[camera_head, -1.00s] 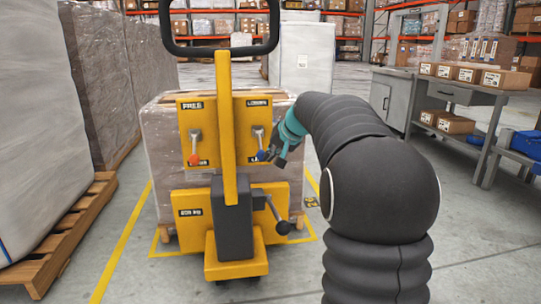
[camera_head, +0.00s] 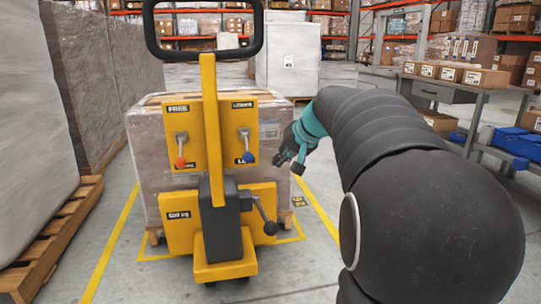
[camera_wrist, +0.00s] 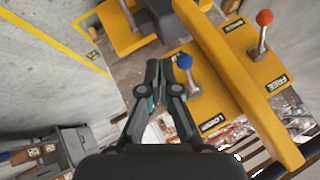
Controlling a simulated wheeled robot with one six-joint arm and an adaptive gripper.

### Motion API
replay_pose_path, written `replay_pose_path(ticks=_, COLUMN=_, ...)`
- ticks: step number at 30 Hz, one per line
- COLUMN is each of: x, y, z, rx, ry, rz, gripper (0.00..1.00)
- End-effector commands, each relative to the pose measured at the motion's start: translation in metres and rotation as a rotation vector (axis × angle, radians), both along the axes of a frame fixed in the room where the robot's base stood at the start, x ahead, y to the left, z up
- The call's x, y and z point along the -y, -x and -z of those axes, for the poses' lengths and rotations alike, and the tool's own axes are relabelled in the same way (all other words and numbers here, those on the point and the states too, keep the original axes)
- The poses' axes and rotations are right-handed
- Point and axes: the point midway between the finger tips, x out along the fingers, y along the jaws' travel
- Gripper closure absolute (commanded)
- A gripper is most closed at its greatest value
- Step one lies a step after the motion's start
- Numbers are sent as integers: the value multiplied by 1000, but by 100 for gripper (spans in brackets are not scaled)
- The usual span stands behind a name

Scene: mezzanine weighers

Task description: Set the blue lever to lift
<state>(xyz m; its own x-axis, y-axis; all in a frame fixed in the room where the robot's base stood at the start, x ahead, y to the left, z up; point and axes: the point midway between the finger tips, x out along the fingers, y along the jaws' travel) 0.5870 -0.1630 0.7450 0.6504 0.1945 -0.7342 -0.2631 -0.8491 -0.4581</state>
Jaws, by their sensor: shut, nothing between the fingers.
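The blue lever (camera_head: 246,146) is on the right half of a yellow pallet jack's panel (camera_head: 205,135). Its blue knob hangs down over the lower label, of which only an initial "L" shows; the label above reads LOWER. The blue knob also shows in the wrist view (camera_wrist: 185,62). My gripper (camera_head: 297,166) is shut and empty, to the right of the lever and apart from it in the head view. In the wrist view my fingertips (camera_wrist: 160,70) appear just left of the knob; the depth between them is unclear.
An orange-knobbed lever (camera_head: 180,151) labelled FREE above is on the panel's left half. A black-knobbed handle (camera_head: 268,226) sticks out lower right. The black loop handle (camera_head: 203,52) rises above. A wrapped pallet load (camera_head: 140,165) stands behind.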

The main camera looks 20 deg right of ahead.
Motion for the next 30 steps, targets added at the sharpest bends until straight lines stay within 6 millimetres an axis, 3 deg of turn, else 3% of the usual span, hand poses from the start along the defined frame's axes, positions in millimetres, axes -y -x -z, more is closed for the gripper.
replay_pose_path(ticks=7, x=2, y=16, z=-1, rx=0, ry=1, rz=-1, gripper=100)
replay_pose_path(ticks=25, x=3, y=16, z=-1, rx=-4, ry=-12, rz=18, gripper=100)
replay_pose_path(ticks=26, x=4, y=16, z=0, rx=-10, ry=-10, rz=29, gripper=100)
replay_pose_path(ticks=30, x=10, y=33, z=38, rx=-102, ry=-2, rz=68, gripper=100)
